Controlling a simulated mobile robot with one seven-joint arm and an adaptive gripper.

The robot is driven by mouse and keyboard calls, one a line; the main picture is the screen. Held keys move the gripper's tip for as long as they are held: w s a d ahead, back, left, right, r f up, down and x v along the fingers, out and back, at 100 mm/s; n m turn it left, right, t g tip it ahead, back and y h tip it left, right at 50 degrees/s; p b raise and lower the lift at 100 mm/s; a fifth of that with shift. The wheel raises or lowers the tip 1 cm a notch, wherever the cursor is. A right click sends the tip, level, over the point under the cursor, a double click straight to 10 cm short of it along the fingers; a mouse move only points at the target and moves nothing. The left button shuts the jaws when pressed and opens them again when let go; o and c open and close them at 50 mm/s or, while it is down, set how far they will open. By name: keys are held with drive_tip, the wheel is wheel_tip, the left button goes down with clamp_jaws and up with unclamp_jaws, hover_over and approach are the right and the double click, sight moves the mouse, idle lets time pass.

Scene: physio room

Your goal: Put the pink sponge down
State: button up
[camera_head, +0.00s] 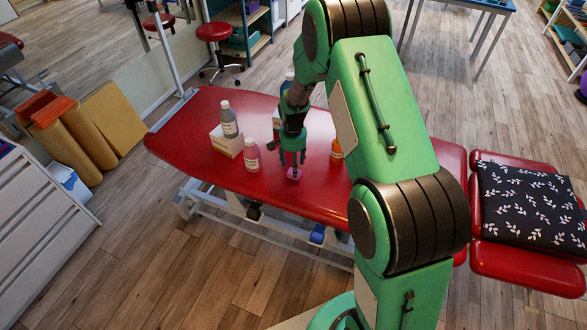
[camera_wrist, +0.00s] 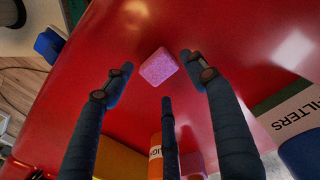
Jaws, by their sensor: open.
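The pink sponge (camera_wrist: 158,66) lies on the red padded table (camera_wrist: 92,40), just beyond my fingertips in the wrist view. In the head view the sponge (camera_head: 294,173) is a small pink patch beneath my gripper (camera_head: 292,160). In the wrist view my gripper (camera_wrist: 158,80) is open, its fingers spread apart with bare red surface between them and the sponge. No finger appears to touch the sponge.
Bottles (camera_head: 252,155) and (camera_head: 228,119) stand left of my gripper, one by a white box (camera_head: 227,141). An orange bottle (camera_head: 336,150) stands close on the right. The table's front edge is near; a patterned pillow (camera_head: 530,205) lies far right.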

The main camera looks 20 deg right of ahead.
wheel_tip(320, 180, up, 8)
drive_tip(key=p, duration=0.1)
drive_tip(key=shift+p, duration=0.3)
idle(0.5)
drive_tip(key=s+a+r+n+t, duration=0.15)
drive_tip(key=s+r, duration=0.25)
drive_tip(key=r, duration=0.5)
drive_tip(key=s+a+r+n, duration=0.15)
drive_tip(key=s+r, duration=0.35)
drive_tip(key=r, duration=0.5)
drive_tip(key=s+a+r+n+t, duration=0.1)
drive_tip(key=s+a+r, duration=0.25)
drive_tip(key=r, duration=0.55)
drive_tip(key=s+a+r+n+t, duration=0.1)
drive_tip(key=s+r, duration=0.2)
drive_tip(key=s, duration=0.5)
drive_tip(key=s+a+r+n+t, duration=0.1)
drive_tip(key=s+r, duration=0.3)
drive_tip(key=s, duration=0.5)
drive_tip(key=s+a+r+n+t, duration=0.1)
drive_tip(key=s+a+r+n, duration=0.1)
drive_tip(key=s, duration=0.6)
drive_tip(key=shift+s+r+n, duration=0.35)
drive_tip(key=shift+r+n, duration=0.25)
drive_tip(key=shift+r, duration=0.15)
